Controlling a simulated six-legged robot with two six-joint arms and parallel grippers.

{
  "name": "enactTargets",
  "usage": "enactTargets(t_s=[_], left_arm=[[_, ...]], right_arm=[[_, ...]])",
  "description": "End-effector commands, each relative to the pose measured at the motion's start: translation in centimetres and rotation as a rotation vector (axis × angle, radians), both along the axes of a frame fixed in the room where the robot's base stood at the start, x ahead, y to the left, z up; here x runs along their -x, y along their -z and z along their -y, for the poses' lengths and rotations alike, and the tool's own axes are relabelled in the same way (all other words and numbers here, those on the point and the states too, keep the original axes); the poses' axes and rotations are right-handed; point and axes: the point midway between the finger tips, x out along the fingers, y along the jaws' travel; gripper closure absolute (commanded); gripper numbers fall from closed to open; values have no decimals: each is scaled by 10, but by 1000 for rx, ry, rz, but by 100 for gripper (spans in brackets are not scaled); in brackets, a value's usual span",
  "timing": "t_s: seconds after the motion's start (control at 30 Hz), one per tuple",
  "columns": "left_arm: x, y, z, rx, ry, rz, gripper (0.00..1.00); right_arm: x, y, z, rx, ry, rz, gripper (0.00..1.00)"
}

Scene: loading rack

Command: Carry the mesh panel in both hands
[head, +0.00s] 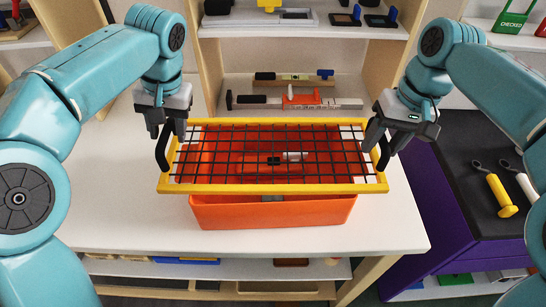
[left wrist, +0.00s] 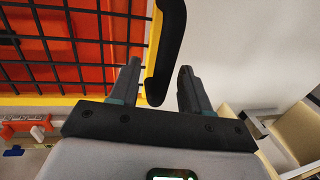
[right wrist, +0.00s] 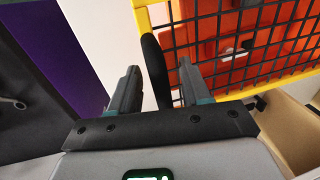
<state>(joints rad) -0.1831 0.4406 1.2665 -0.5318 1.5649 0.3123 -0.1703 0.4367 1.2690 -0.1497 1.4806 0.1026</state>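The mesh panel (head: 274,188) has a yellow frame, a black grid and a black handle on each short side. It lies roughly level over an orange crate (head: 272,213); I cannot tell whether it rests on the rim. My left gripper (head: 166,132) is at the left handle (head: 162,152). In the left wrist view this handle (left wrist: 166,55) reaches between the spread fingers, with gaps beside it. My right gripper (head: 384,137) is at the right handle (head: 384,155). In the right wrist view that handle (right wrist: 155,70) stands between the spread fingers, apart from them.
The crate stands on a white table (head: 120,215). At the right, a dark-topped purple cabinet (head: 428,215) carries a yellow-handled tool (head: 501,196). The table is clear left of the crate.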

Motion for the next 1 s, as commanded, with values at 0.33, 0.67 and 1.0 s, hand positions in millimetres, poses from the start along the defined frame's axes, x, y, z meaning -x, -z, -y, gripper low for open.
enactTargets(t_s=[0.33,0.67,1.0], left_arm=[[0,-6,1,0,0,2,51],[-2,-58,12,1,1,4,51],[-1,-76,15,0,0,1,51]], right_arm=[[0,-1,0,0,0,0,51],[0,-1,0,0,0,0,51],[-1,-18,3,0,1,4,51]])
